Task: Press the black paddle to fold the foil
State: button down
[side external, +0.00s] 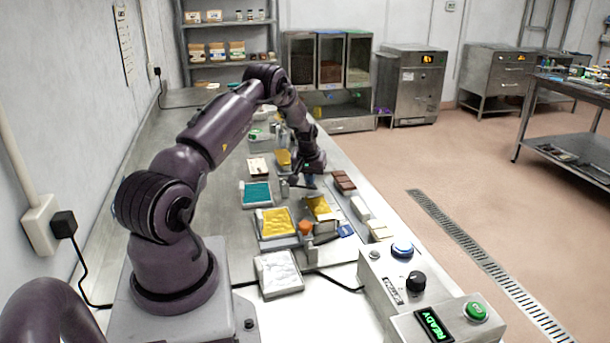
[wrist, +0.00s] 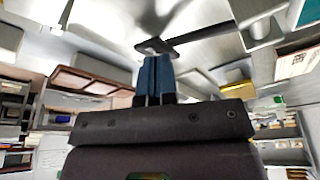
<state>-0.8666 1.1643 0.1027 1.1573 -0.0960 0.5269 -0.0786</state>
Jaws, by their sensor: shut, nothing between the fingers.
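The black paddle (wrist: 153,45) shows at the top middle of the wrist view, on a dark bar running right to a grey block (wrist: 262,32). My gripper (wrist: 156,60) has its two blue fingers shut together, with nothing between them. The fingertips line up with the paddle; I cannot tell whether they touch it. In the side view my gripper (side external: 309,181) points down over the bench, and the paddle is small and partly hidden by it. A gold foil-like sheet (side external: 318,205) lies just nearer the camera than my gripper. Whether it is folded is unclear.
A tray with yellow filling (side external: 274,223), a teal tray (side external: 257,193) and a white tray (side external: 279,273) stand on the bench (side external: 215,215). Brown chocolate bars (side external: 343,182) lie right of my gripper. A control box with a READY display (side external: 434,323) stands at the front.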

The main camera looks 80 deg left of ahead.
notch_tip(320, 180, up, 10)
dwell(1.4)
dwell(0.3)
jog(key=s+d+r+m+h, duration=0.15)
jog(key=d+r, duration=0.25)
jog(key=d, duration=0.5)
jog(key=s+d+r+m, duration=0.1)
jog(key=d+r+m, duration=0.1)
jog(key=d+r, duration=0.5)
jog(key=s+d+r+m+h, duration=0.1)
jog(key=d+r+m, duration=0.1)
jog(key=d, duration=0.8)
jog(key=s+d+r+m+t, duration=0.1)
jog(key=s+d+r+m, duration=0.1)
jog(key=d, duration=0.4)
jog(key=s+d+r+m+t, duration=0.1)
jog(key=s+d+r+m, duration=0.1)
jog(key=s+d, duration=0.3)
jog(key=s+d+r+m+t, duration=0.1)
jog(key=s+d+r, duration=0.3)
jog(key=d, duration=0.5)
jog(key=shift+d+r+m+t, duration=0.2)
jog(key=shift+m+t, duration=0.2)
jog(key=shift+m, duration=0.35)
jog(key=shift+a+h, duration=0.1)
jog(key=shift+h, duration=0.15)
